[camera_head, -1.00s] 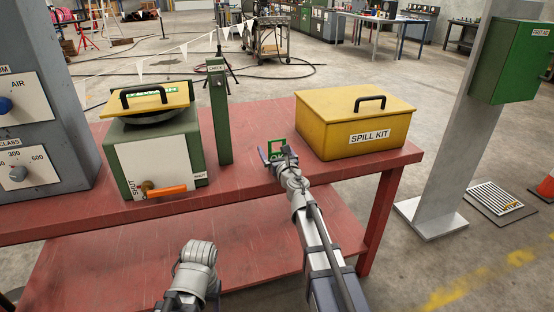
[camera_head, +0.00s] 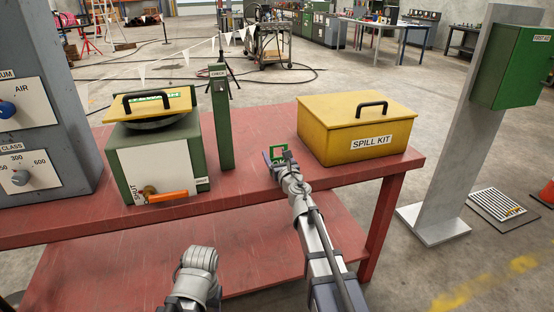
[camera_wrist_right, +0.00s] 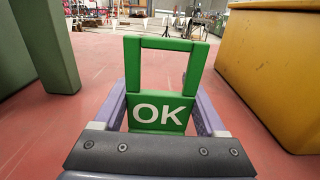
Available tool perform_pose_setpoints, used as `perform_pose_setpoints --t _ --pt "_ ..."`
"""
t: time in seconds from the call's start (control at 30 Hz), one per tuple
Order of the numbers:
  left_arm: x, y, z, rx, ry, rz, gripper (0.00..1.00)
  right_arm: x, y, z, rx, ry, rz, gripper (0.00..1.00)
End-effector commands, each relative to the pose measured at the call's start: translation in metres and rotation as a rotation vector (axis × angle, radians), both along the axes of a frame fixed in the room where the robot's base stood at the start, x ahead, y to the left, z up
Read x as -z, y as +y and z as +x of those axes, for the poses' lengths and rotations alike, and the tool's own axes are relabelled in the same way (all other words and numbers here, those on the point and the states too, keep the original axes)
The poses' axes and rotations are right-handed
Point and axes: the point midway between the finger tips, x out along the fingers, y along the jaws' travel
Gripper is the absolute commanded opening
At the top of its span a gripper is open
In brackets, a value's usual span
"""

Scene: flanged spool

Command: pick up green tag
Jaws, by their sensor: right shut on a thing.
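The green tag (camera_wrist_right: 160,112) with white "OK" lettering and an open frame above it stands upright between the fingers of my right gripper (camera_wrist_right: 162,115) in the right wrist view. In the head view the green tag (camera_head: 279,152) shows at the gripper's tip, left of the yellow box. My right gripper (camera_head: 279,158) is shut on it over the red table. Whether the tag still touches the table is hard to tell. My left arm shows at the bottom of the head view, and its fingers are out of the picture.
A yellow spill kit box (camera_head: 357,130) stands right of the tag on the red table (camera_head: 246,200). A green post (camera_head: 221,120) stands left of it. A green-and-white box (camera_head: 157,160) with an orange lever (camera_head: 166,196) is farther left. The table front is clear.

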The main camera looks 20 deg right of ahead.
Motion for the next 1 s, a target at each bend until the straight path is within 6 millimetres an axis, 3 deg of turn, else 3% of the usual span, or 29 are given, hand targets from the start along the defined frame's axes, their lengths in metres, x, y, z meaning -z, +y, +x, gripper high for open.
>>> perform_pose_setpoints --t 0.27,0.73,1.0 --pt "-0.021 0.000 0.000 0.000 0.000 0.000 0.57 -0.021 0.000 0.000 0.000 0.000 0.000 0.20" --pt "-0.090 0.000 0.000 0.000 0.000 0.000 0.57 -0.090 0.000 0.000 0.000 0.000 0.000 0.20" --pt "-0.101 0.000 0.000 0.000 0.000 0.000 0.57 -0.101 0.000 0.000 0.000 0.000 0.000 0.20"
